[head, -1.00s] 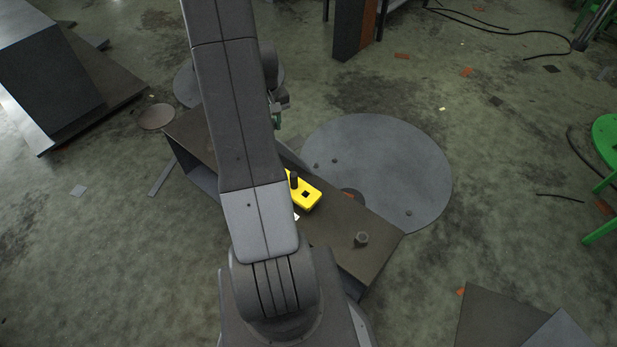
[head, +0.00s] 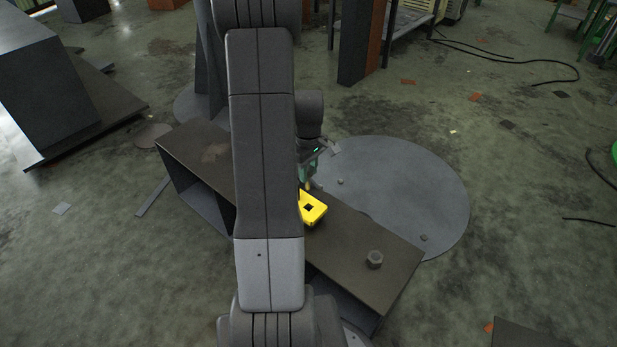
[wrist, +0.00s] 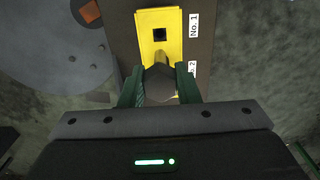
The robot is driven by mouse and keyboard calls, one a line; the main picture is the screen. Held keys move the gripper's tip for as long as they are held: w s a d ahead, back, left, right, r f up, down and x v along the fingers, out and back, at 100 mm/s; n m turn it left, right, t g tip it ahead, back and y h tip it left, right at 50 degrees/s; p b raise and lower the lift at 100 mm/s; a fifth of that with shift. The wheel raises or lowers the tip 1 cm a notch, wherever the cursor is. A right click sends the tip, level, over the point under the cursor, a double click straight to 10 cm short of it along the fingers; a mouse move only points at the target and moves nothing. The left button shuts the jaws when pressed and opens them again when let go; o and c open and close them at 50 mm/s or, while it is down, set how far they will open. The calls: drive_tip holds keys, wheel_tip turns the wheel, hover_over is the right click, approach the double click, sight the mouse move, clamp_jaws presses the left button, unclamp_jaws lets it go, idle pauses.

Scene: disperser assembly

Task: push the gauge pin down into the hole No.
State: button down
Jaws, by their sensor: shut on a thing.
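The yellow block (head: 314,208) lies on the brown bench top and also shows at the top of the wrist view (wrist: 172,30). In the head view my gripper (head: 306,180) is partly behind my arm.
The bench (head: 345,237) has a hex nut (head: 375,259) standing near its right end. A large grey disc (head: 410,190) lies on the floor behind it. Bench top between the block and the nut is clear.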

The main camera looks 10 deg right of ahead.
sight(309, 184)
idle(0.4)
drive_tip(key=shift+s+d, duration=0.1)
drive_tip(key=shift+f+b, duration=1.8)
drive_tip(key=shift+f, duration=1.1)
drive_tip(key=shift+f+b, duration=2.3)
drive_tip(key=shift+f, duration=1.5)
drive_tip(key=c, duration=1)
unclamp_jaws()
drive_tip(key=shift+r, duration=0.15)
wheel_tip(309, 184, up, 14)
drive_tip(key=p, duration=0.5)
drive_tip(key=shift+f, duration=0.2)
